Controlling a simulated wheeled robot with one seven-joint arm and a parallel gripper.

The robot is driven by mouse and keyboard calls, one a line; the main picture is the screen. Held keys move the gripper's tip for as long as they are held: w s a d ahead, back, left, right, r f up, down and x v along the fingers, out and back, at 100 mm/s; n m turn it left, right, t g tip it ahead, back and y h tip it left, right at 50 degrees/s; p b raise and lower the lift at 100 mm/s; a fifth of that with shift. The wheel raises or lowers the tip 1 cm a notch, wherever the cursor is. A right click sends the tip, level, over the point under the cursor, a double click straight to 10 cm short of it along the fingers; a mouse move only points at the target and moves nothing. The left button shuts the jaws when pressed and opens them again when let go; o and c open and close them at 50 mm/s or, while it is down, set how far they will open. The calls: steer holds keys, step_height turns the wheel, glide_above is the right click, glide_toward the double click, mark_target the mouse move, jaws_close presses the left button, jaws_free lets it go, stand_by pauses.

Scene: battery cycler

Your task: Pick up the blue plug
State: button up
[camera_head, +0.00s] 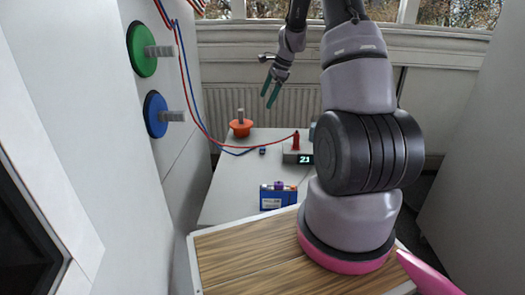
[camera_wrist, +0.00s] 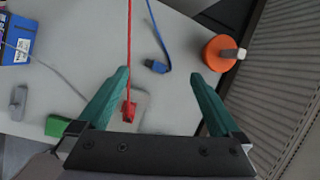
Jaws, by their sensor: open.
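The blue plug (camera_head: 262,151) lies on the white table in the head view, small and dark, with a blue cable running off to its left. In the wrist view the blue plug (camera_wrist: 156,66) lies on the table between the fingertips in the picture, its cable leading up. My gripper (camera_head: 271,93) is open and empty, its teal fingers pointing down well above the table in the head view. In the wrist view my gripper (camera_wrist: 161,76) shows both fingers spread wide, touching nothing.
A red plug (camera_wrist: 128,110) on a red cable is near the left finger in the wrist view. A device with a lit display (camera_head: 304,159), a blue box (camera_head: 278,197) and an orange knob (camera_head: 241,127) stand on the table (camera_head: 232,180). Green (camera_head: 142,49) and blue (camera_head: 155,115) wall knobs jut out left.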

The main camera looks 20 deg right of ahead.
steer(key=w+d+f+m, duration=0.1)
steer(key=d+f+m, duration=0.1)
steer(key=f, duration=0.5)
steer(key=w+d+f+m, duration=0.2)
steer(key=f, duration=0.6)
glide_above(263, 148)
steer(key=s+d, duration=0.1)
steer(key=d, duration=0.2)
steer(key=shift+g, duration=0.4)
steer(key=f, duration=0.4)
steer(key=shift+s+a+f, duration=0.15)
steer(key=shift+a+f, duration=0.05)
steer(key=shift+f, duration=0.2)
steer(key=x, duration=0.5)
steer(key=shift+w+a+f, duration=0.15)
steer(key=shift+w+a, duration=0.1)
steer(key=shift+a, duration=0.05)
steer(key=c, duration=1)
